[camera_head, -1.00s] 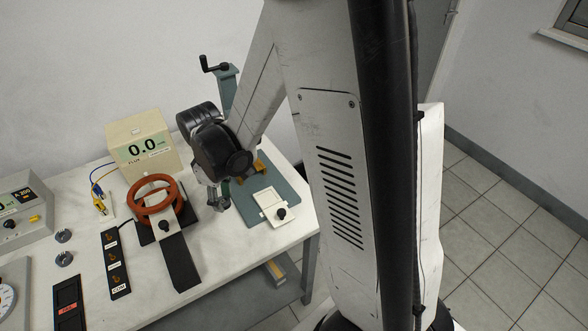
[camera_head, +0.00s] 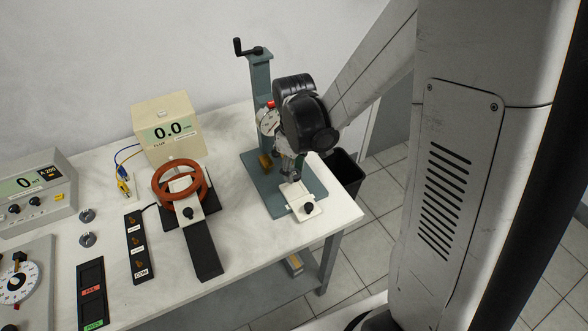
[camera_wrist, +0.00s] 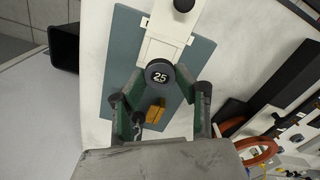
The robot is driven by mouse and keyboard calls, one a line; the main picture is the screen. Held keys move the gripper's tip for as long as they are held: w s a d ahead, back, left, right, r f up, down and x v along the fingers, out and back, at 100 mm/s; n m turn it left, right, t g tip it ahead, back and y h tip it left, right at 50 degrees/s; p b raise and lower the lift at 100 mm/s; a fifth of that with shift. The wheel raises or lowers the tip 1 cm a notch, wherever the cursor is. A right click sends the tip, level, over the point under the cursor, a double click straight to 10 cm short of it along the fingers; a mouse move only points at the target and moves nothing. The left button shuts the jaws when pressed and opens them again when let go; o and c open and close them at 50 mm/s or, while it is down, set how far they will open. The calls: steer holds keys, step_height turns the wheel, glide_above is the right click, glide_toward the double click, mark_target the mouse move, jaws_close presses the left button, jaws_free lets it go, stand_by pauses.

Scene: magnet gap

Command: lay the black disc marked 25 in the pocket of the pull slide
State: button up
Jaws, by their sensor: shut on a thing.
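The black disc marked 25 (camera_wrist: 159,72) is held between the fingertips of my gripper (camera_wrist: 160,78), its number facing the wrist camera. A white slide (camera_wrist: 178,22) with a black knob lies on a teal base plate (camera_wrist: 122,55). In the wrist view the disc overlaps the near end of the slide. I cannot tell the height of the disc above it. In the head view my gripper (camera_head: 291,176) is at the back end of the slide (camera_head: 299,196), and the disc cannot be made out. The pocket is mostly hidden there by the gripper.
A teal column with a crank (camera_head: 260,80) and a dial gauge (camera_head: 268,121) stand close to the left of my gripper. A brass block (camera_head: 265,161) is on the plate. A flux meter box (camera_head: 169,128) is behind.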

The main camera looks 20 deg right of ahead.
mark_target(294, 190)
steer(key=shift+f, duration=0.15)
steer(key=shift+f+b, duration=2.6)
steer(key=shift+f, duration=0.1)
steer(key=shift+f, duration=0.15)
steer(key=o, duration=1.2)
steer(key=shift+c, duration=0.2)
steer(key=c, duration=0.5)
steer(key=shift+c, duration=0.2)
steer(key=shift+r+p, duration=1.2)
steer(key=shift+r, duration=1.05)
steer(key=shift+o, duration=0.4)
